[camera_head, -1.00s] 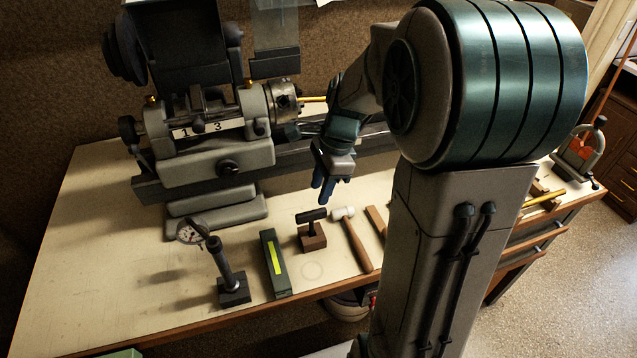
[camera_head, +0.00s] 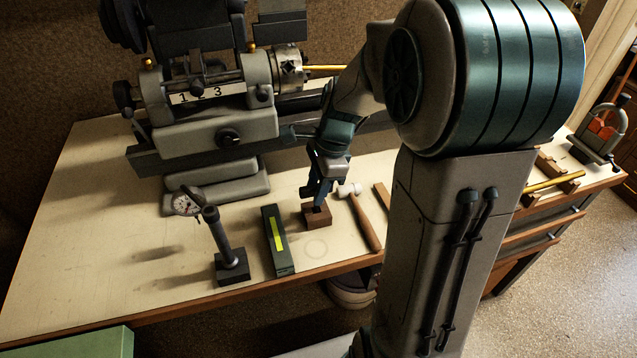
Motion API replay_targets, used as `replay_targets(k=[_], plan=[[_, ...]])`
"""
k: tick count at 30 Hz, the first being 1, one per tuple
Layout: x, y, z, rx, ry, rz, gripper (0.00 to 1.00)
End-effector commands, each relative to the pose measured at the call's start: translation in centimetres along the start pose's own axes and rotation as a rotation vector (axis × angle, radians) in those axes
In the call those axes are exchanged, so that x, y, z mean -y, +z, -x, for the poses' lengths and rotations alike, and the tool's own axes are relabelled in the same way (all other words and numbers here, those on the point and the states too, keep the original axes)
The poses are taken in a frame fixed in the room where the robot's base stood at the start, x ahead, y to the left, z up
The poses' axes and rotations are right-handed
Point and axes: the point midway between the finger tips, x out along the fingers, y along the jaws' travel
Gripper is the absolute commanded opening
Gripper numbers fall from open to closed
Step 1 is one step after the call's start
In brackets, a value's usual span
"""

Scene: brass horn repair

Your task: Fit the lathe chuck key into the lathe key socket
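The lathe chuck key (camera_head: 306,192) is a black T-shaped tool standing upright in a small wooden block (camera_head: 317,217) on the bench. My gripper (camera_head: 319,197) points down over the block, with its fingers at the key's crossbar and hiding most of it. I cannot tell whether the fingers are closed on the key or only around it. The lathe chuck (camera_head: 289,68) is the silver cylinder at the right of the lathe headstock, above and behind my gripper. Dark marks show on its side, but which one is the key socket is too small to tell.
A hammer (camera_head: 366,222) lies just right of the block. A green box with a yellow strip (camera_head: 277,241) and a dial gauge on a stand (camera_head: 229,258) are to its left. The lathe (camera_head: 200,132) fills the back. The bench's left part is clear.

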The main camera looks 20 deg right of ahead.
Motion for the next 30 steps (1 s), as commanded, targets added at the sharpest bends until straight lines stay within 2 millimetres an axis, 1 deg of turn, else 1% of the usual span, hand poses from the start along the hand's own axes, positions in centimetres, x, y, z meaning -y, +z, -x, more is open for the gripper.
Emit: replay_targets(k=[2, 3, 5, 6, 7, 12, 16, 30], plan=[[0.0, 0.0, 0.0, 0.000, 0.000, 0.000, 0.35], [0.0, 0.0, 0.0, 0.000, 0.000, 0.000, 0.32], [0.0, 0.0, 0.0, 0.000, 0.000, 0.000, 0.15], [0.0, 0.0, 0.0, 0.000, 0.000, 0.000, 0.04], [0.0, 0.0, 0.1, 0.000, 0.000, 0.000, 0.00], [0.0, 0.0, 0.1, 0.000, -0.001, 0.001, 0.00], [0.0, 0.1, 0.5, 0.000, -0.001, 0.001, 0.00], [0.0, 0.8, 3.3, -0.001, -0.002, 0.001, 0.00]])
